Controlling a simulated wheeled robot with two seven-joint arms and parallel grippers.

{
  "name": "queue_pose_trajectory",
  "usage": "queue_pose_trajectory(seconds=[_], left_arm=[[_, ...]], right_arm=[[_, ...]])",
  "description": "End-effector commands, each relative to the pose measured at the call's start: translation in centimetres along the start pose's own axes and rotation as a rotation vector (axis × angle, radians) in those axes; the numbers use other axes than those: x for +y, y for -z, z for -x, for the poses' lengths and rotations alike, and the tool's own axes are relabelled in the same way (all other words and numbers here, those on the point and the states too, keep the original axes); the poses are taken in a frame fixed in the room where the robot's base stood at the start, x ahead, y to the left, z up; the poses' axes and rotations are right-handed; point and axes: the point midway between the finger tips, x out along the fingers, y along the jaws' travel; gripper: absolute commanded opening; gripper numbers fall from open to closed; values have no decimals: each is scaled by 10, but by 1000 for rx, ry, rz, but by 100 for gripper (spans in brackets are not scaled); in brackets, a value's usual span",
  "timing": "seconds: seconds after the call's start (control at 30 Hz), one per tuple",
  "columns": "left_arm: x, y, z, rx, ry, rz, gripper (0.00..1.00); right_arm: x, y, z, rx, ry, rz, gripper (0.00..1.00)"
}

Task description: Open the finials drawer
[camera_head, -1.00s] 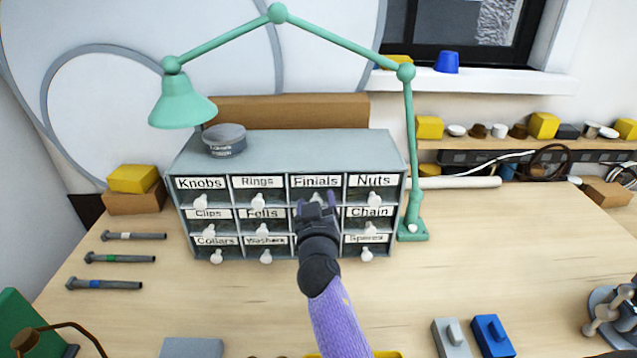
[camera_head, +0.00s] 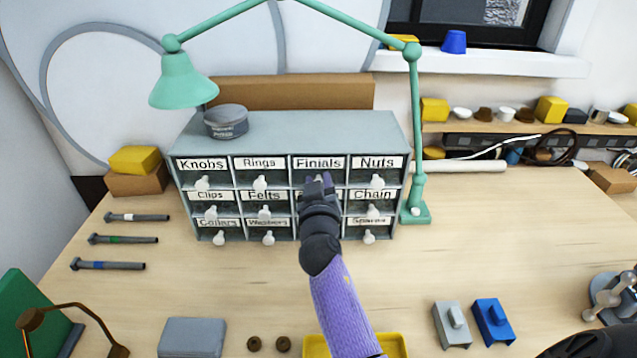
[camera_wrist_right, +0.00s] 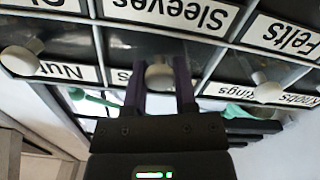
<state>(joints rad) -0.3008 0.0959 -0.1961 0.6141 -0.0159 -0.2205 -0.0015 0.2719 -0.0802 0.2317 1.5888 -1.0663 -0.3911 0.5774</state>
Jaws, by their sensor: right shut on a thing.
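The finials drawer (camera_head: 318,163) is in the top row of the grey drawer cabinet (camera_head: 290,125), between Rings and Nuts. Its front looks about flush with its neighbours. My right gripper (camera_head: 319,183) is in front of it, with its fingers at the drawer's knob. In the right wrist view, the two fingers stand either side of the white knob (camera_wrist_right: 159,75) and the gripper is shut on it. The gripper and arm hide the drawers below, including the Sleeves label, which shows upside down in the wrist view (camera_wrist_right: 170,12). My left gripper is not in view.
A round tin (camera_head: 226,122) stands on the cabinet. A green lamp (camera_head: 415,140) arches over it, with its base (camera_head: 415,215) beside the right side. Several bolts (camera_head: 108,266) lie at left. Grey (camera_head: 451,325) and blue (camera_head: 492,322) blocks lie at front right.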

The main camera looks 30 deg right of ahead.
Motion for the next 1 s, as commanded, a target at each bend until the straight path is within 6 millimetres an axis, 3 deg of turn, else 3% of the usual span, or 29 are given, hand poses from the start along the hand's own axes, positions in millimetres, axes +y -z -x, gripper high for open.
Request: queue_pose_trajectory(seconds=[0.57,1.0], left_arm=[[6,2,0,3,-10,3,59],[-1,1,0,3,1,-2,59]], right_arm=[[0,0,0,1,0,0,0],[0,0,0,1,0,0,0]])
